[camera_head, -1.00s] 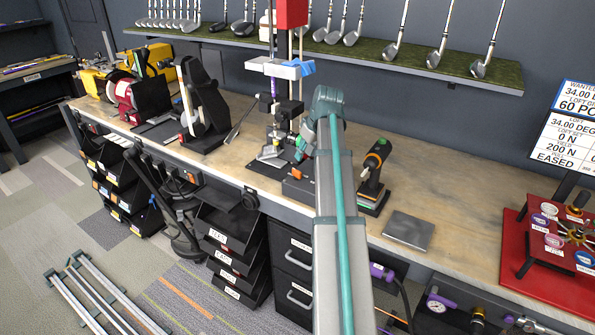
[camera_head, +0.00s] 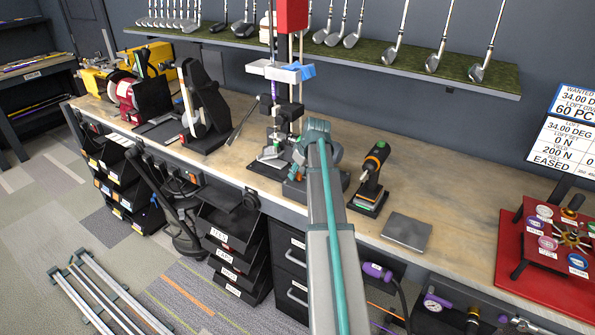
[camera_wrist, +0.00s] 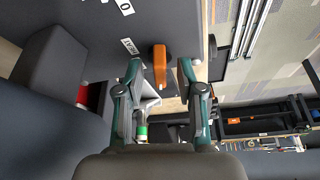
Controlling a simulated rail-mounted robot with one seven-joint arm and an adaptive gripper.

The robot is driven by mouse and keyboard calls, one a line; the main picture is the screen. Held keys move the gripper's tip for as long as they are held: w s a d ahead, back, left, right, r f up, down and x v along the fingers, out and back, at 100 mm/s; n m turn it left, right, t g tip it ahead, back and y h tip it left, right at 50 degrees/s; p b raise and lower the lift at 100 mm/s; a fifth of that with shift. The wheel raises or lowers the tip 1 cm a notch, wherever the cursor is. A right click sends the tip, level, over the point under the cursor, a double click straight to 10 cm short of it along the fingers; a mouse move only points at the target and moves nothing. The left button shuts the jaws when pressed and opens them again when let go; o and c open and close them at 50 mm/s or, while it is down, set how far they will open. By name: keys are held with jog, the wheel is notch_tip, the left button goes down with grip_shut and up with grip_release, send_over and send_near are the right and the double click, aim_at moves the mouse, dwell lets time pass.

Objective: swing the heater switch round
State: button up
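The heater switch is an orange bar-shaped knob (camera_wrist: 160,66) on a dark grey box face in the wrist view. My gripper (camera_wrist: 160,70) is open, with one teal finger on each side of the knob. Gaps show between the knob and both fingers. I cannot tell whether the tips reach down beside it or stop above it. White labels, one reading 0 (camera_wrist: 125,6), mark the box face.
A club clamping stand (camera_head: 284,115) is just behind my gripper. A black and orange tool (camera_head: 374,165) stands to the right, then a flat grey plate (camera_head: 407,231) and a red tray (camera_head: 540,270). A shelf of club heads (camera_head: 440,75) runs above the bench.

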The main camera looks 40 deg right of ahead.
jog(key=shift+f, duration=0.1)
jog(key=shift+c, duration=0.3)
grip_shut()
jog(key=shift+m, duration=0.4)
jog(key=m+h+b, duration=0.1)
jog(key=m, duration=0.2)
jog(key=shift+a+m+h, duration=0.15)
jog(key=shift+m+h, duration=0.25)
jog(key=m+g+h, duration=0.1)
jog(key=m, duration=0.2)
jog(key=m+b, duration=0.1)
jog(key=m, duration=0.2)
jog(key=shift+w+g+h, duration=0.1)
jog(key=shift+g+h, duration=0.3)
jog(key=shift+o, duration=0.3)
grip_release()
